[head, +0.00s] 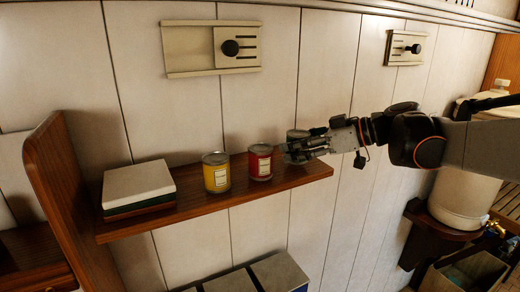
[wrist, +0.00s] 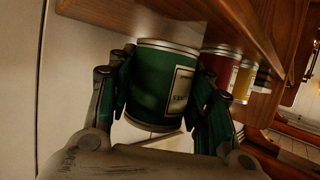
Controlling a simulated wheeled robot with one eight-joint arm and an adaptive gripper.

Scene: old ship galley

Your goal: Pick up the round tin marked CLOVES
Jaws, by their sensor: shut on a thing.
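A round green tin (wrist: 155,88) with a cream label and pale metal rims is between the fingers of my gripper (wrist: 165,100). The fingers are shut on its sides. The label's lettering is partly hidden and too small to read surely. In the head view only the tin's top (head: 298,133) shows above my gripper (head: 303,150), which hides the rest. The tin is at the right end of the wooden shelf (head: 225,195). I cannot tell whether its base touches the shelf.
A red tin (head: 260,163) stands just left of my gripper, with a yellow tin (head: 216,174) beyond it. A stack of flat boxes (head: 138,187) lies at the shelf's left end. The panelled wall is close behind. Grey-topped bins (head: 278,273) stand below.

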